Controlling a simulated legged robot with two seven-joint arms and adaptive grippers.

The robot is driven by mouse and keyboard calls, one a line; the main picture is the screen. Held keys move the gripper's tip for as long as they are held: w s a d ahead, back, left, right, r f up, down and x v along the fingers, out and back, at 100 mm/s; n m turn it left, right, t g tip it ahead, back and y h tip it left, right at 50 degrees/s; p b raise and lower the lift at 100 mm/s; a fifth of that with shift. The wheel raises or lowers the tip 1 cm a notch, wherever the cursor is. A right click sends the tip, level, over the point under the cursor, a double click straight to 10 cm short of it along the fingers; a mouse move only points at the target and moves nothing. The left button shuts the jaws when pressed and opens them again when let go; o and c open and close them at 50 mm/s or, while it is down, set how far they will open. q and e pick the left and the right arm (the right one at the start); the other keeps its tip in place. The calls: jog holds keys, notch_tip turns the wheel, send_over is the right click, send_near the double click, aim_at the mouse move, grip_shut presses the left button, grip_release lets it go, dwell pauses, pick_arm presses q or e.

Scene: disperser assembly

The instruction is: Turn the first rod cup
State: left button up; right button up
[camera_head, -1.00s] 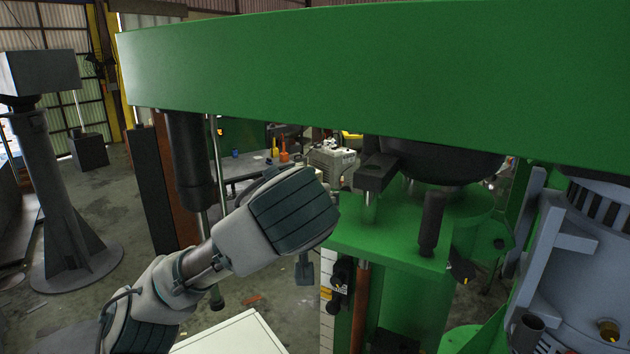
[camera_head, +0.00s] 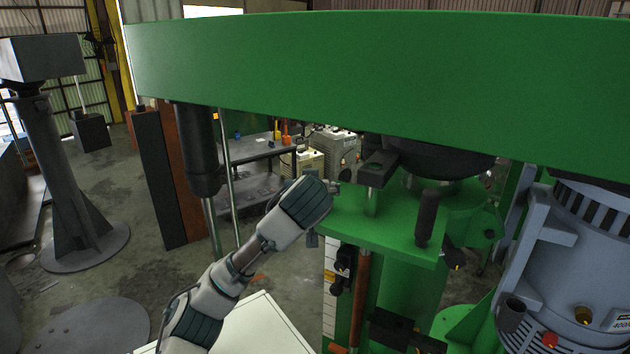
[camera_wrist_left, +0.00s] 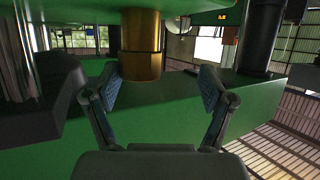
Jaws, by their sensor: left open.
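A brass-coloured cylinder, apparently the rod cup (camera_wrist_left: 140,50), hangs upright near the top middle of the left wrist view. My left gripper (camera_wrist_left: 160,83) is open, its two blue-padded fingers spread below the cylinder in the picture, with the cylinder left of the middle of the gap. I cannot tell how far ahead of the fingertips it is, and nothing is held. In the head view my left gripper (camera_head: 331,187) is at the end of the white and teal arm, beside the green machine; its fingers are too small to read. The brass cylinder cannot be made out there. My right gripper is not in view.
The machine's large green beam (camera_head: 380,85) spans the head view above my arm. A dark vertical cylinder (camera_head: 198,150) hangs from it at left. A black handle (camera_head: 428,218) and a grey motor (camera_head: 575,240) stand at right. A white surface (camera_head: 250,325) lies below my arm.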

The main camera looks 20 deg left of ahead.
pick_arm(q)
jog(key=shift+w+a+f, duration=0.25)
jog(key=shift+w+a, duration=0.1)
jog(key=shift+w, duration=0.15)
jog(key=d, duration=0.1)
jog(key=w+d, duration=0.1)
jog(key=d, duration=0.1)
jog(key=shift+w+d+f, duration=0.15)
jog(key=shift+d, duration=0.2)
jog(key=shift+c, duration=1.1)
jog(key=shift+s+a, duration=0.2)
jog(key=shift+a, duration=0.05)
jog(key=c, duration=0.4)
jog(key=shift+a, duration=0.7)
jog(key=c, duration=0.5)
jog(key=shift+s, duration=0.1)
jog(key=shift+d, duration=0.3)
jog(key=shift+a, duration=0.1)
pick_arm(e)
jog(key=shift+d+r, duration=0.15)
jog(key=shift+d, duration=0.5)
